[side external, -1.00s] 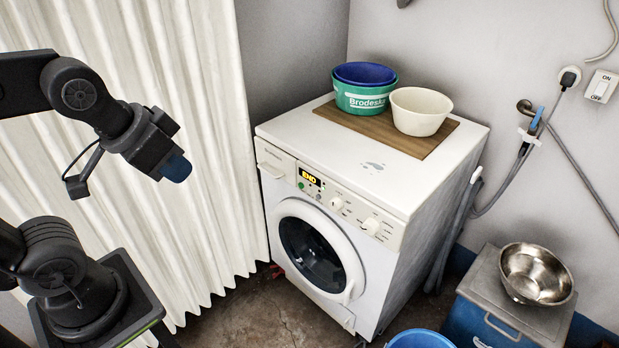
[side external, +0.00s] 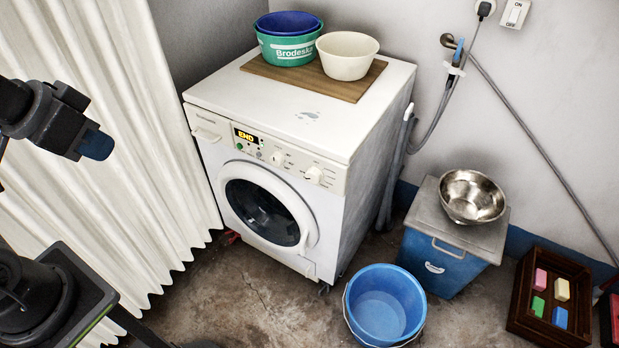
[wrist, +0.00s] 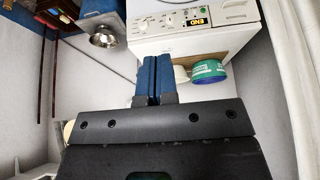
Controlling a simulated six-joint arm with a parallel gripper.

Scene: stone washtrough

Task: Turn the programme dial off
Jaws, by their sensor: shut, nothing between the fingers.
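The white washing machine (side external: 245,130) stands against the back wall, its door shut. Its front panel has a lit display reading END (side external: 246,136), a smaller knob (side external: 277,158) and a larger dial (side external: 314,175) to the right. Which knob is the programme dial, and its pointer setting, are too small to tell. My gripper (side external: 98,146), with blue fingers, is in the air left of the machine, well apart from the panel. In the wrist view the fingers (wrist: 152,78) are together and empty, and the panel with the display (wrist: 195,17) appears upside down beyond them.
A green tub (side external: 288,46) and a cream bowl (side external: 347,54) stand on a wooden board on the machine. A blue bucket (side external: 385,303), a blue box with a metal bowl (side external: 472,196) and a crate (side external: 550,300) are at right. A white curtain (side external: 90,60) hangs behind my arm.

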